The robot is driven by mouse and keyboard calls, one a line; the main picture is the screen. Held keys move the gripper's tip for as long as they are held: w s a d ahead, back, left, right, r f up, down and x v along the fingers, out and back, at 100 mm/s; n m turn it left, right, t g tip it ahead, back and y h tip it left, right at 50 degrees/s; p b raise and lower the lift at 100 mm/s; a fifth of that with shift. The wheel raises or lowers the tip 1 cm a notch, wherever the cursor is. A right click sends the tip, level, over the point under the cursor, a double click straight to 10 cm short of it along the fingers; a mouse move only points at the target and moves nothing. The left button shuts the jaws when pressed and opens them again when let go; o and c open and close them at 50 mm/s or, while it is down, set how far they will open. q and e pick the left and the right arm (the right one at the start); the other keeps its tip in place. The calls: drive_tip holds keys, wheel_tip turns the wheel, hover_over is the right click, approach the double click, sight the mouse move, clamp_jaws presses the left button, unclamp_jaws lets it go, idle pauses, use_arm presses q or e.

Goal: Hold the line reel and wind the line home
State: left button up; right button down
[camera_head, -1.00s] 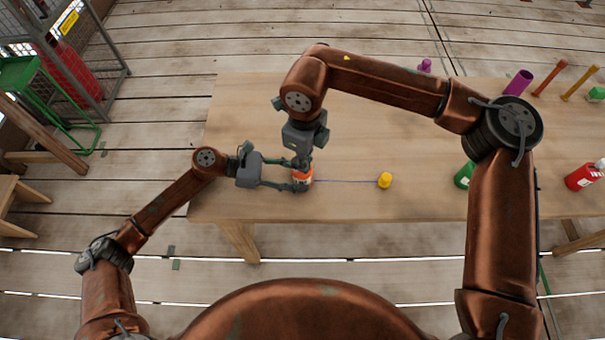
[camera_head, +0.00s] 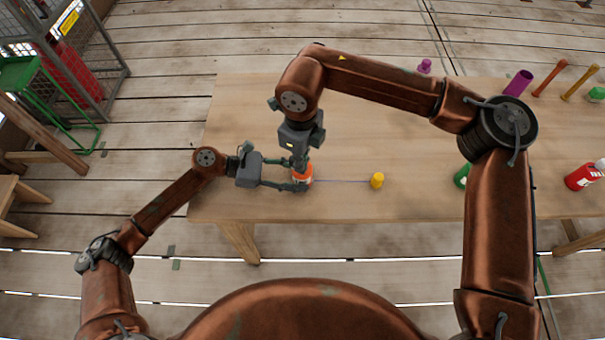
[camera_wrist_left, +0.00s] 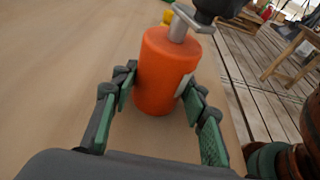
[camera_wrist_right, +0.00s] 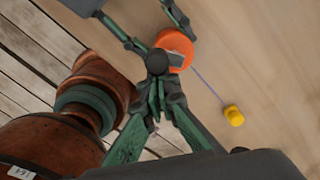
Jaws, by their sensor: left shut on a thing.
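The line reel (camera_head: 302,177) is an upright orange cylinder with a pale label, standing near the table's front edge. My left gripper (camera_wrist_left: 160,85) is shut around its body from the left, one finger on each side. A grey metal crank (camera_wrist_left: 180,25) sits on the reel's top. My right gripper (camera_wrist_right: 160,90) is above the reel, pointing down, its fingers closed together at the crank's dark knob (camera_wrist_right: 156,62), which they partly hide. A thin line (camera_head: 340,181) runs right from the reel to a yellow weight (camera_head: 377,180) on the table; it also shows in the right wrist view (camera_wrist_right: 234,116).
The wooden table (camera_head: 245,130) is clear around the reel. To the right are a green object (camera_head: 461,176) partly behind my right arm and a red bottle (camera_head: 583,177). Purple, orange and yellow pieces lie at the back right.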

drive_tip(key=shift+a, duration=0.45)
drive_tip(key=shift+w+a, duration=0.15)
drive_tip(key=shift+a, duration=0.1)
drive_tip(key=shift+w+a, duration=0.4)
drive_tip(key=shift+w, duration=0.1)
idle(0.9)
drive_tip(key=shift+w+a, duration=0.15)
drive_tip(key=shift+w, duration=0.95)
idle(0.8)
drive_tip(key=shift+s, duration=0.1)
drive_tip(key=shift+s+a, duration=0.2)
drive_tip(key=shift+a, duration=0.05)
wheel_tip(320, 180, up, 7)
idle(0.9)
idle(0.3)
